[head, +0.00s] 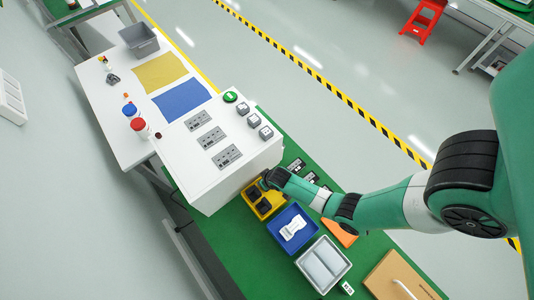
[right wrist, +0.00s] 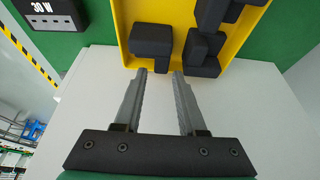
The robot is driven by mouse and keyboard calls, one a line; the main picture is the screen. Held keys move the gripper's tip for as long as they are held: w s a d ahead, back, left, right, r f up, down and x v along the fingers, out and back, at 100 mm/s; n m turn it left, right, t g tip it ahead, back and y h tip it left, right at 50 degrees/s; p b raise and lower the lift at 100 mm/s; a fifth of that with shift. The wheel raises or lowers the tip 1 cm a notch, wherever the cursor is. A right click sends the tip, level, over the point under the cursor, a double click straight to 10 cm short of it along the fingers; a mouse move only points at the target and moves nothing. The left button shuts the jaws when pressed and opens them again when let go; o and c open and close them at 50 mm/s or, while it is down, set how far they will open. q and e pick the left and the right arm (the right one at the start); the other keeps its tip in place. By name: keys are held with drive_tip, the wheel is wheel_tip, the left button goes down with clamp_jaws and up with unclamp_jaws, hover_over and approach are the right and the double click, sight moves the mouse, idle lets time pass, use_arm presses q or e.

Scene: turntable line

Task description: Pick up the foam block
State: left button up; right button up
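Several dark grey foam blocks (right wrist: 151,42) lie in a yellow tray (right wrist: 122,30) in the right wrist view; a stacked group of dark blocks (right wrist: 203,50) lies to the right. In the head view dark blocks (head: 263,206) show in the yellow tray (head: 249,205), partly hidden by my right gripper. My right gripper (right wrist: 159,72) is open and empty. Its fingertips point at the tray's near edge, just short of the left block, and touch no block that I can see. In the head view the right gripper (head: 268,182) is over the tray's upper right side. My left gripper is not in view.
A white cabinet (head: 222,150) stands close beside the tray. A blue bin (head: 272,228) with a white item, a grey bin (head: 340,268) and an orange piece (head: 340,233) stand on the green table. A black 30 W device (right wrist: 48,15) sits left of the tray.

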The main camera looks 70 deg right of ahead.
drive_tip(key=b+x, duration=0.1)
drive_tip(key=x, duration=0.2)
drive_tip(key=shift+w+f, duration=0.15)
drive_tip(key=shift+f, duration=0.15)
drive_tip(key=shift+r, duration=0.1)
clamp_jaws()
drive_tip(key=shift+r, duration=0.3)
wheel_tip(320, 180, up, 2)
drive_tip(key=shift+r+p, duration=0.25)
drive_tip(key=shift+p, duration=0.6)
drive_tip(key=s+a+r+p, duration=0.2)
drive_tip(key=s+r+p, duration=0.5)
drive_tip(key=s+r, duration=0.3)
drive_tip(key=s, duration=0.3)
drive_tip(key=shift+s+a, duration=0.4)
